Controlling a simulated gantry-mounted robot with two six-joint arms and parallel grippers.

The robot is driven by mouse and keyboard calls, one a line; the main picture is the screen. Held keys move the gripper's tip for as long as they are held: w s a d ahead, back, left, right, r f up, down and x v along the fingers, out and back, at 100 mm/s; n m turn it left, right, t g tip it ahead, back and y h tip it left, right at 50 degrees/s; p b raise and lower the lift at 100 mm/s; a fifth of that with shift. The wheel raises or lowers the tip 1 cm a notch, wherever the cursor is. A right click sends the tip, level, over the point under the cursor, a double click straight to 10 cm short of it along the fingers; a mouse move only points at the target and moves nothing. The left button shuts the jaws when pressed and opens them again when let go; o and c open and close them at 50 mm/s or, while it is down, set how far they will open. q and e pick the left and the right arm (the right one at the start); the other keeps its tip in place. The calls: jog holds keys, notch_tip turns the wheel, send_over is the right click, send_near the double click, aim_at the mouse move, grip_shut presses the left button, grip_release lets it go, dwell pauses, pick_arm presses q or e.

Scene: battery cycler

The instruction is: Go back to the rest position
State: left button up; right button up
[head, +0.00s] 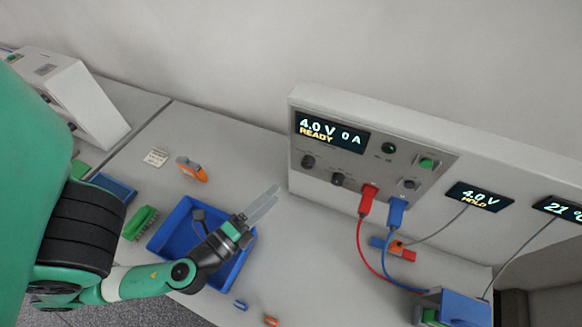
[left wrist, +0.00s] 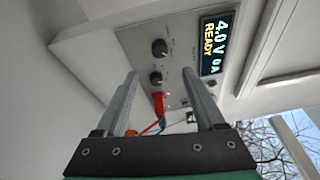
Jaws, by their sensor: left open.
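My left gripper (head: 264,205) is in the head view, above the right part of the blue tray (head: 226,278). Its two fingers are apart with nothing between them. In the left wrist view the open fingers (left wrist: 162,95) point toward the front of the battery cycler (left wrist: 187,45). The cycler (head: 430,152) stands at the right in the head view, its display (head: 331,132) reading 4.0 V, 0 A, READY. A red plug (head: 367,197) and a blue plug (head: 396,211) sit in its front panel. My right gripper is not in view.
Red and blue cables run to a blue box (head: 460,308) at the lower right. An orange object (head: 191,169), a green brush-like object (head: 141,222) and small orange and blue pieces lie on the table. Bare table lies between tray and cycler.

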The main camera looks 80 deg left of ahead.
pick_arm(q)
jog(key=shift+r, duration=0.1)
jog(key=w+r+n+t+y, duration=0.15)
jog(key=w+r+n, duration=0.3)
jog(key=r, duration=0.45)
jog(key=w+d+r+n+t+y, duration=0.1)
jog(key=w+r+n+y, duration=0.1)
jog(key=w+r+n, duration=0.35)
jog(key=w+r+n+t+y, duration=0.1)
jog(key=w+r+n, duration=0.35)
jog(key=r, duration=0.75)
jog(key=w+d+r+m+t+h, duration=0.1)
jog(key=d+r+t+h, duration=0.3)
jog(key=d+r+h, duration=0.5)
jog(key=w+d+r+m+t+h, duration=0.1)
jog(key=w+d+r+t+h, duration=0.15)
jog(key=r+t+h, duration=0.65)
notch_tip(320, 180, up, 27)
jog(key=d+g+y+p, duration=0.1)
jog(key=g+p, duration=0.3)
jog(key=p, duration=2)
jog(key=shift+s+d+y, duration=0.15)
jog(key=shift+s+y, duration=0.25)
jog(key=shift+y, duration=0.15)
